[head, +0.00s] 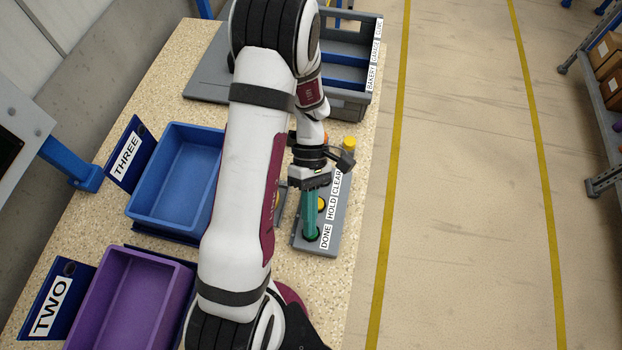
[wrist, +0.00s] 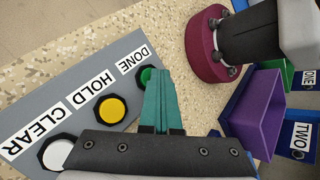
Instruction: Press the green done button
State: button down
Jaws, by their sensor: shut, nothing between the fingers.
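The green done button (wrist: 147,76) sits at the end of a grey panel (wrist: 45,84), beside the DONE label. My gripper's teal fingers (wrist: 157,75) are shut with nothing between them, and their tips are right at this button, covering its right part in the wrist view. In the head view my gripper (head: 311,234) points down over the DONE end of the panel, and the fingers hide most of the button. I cannot tell whether the tips touch it.
The yellow HOLD button (wrist: 111,109) and white CLEAR button (wrist: 58,154) are on the same panel. A blue bin (head: 180,172) and a purple bin (head: 130,300) stand to the left. A grey divided rack (head: 350,100) is at the back.

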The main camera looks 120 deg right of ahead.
jog(key=shift+r, duration=0.85)
jog(key=shift+r, duration=2.5)
